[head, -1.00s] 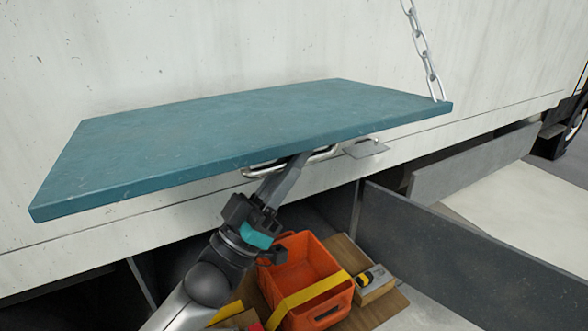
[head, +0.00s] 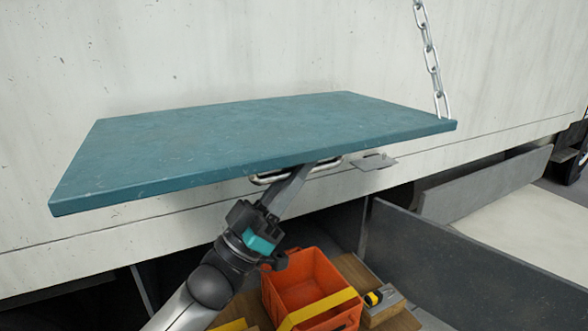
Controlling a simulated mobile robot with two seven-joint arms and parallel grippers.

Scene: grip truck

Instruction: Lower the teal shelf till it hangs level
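The teal shelf (head: 250,140) is a flat board against the pale truck side, its top facing me. It looks close to level, though the view is slanted, so I cannot tell exactly. A steel chain (head: 432,60) runs up from its right corner and looks nearly straight. A metal handle (head: 327,168) sits under the shelf's front edge. My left gripper (head: 298,178) reaches up from below with its fingers at this handle and appears shut on it; the shelf edge partly hides the grip. My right gripper is out of view.
An orange crate (head: 302,277) with a yellow strap stands below, beside a wooden block (head: 392,310) with a yellow-and-black tool. A small metal plate (head: 375,162) sticks out under the shelf's right part. Grey panels (head: 480,270) stand at the lower right.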

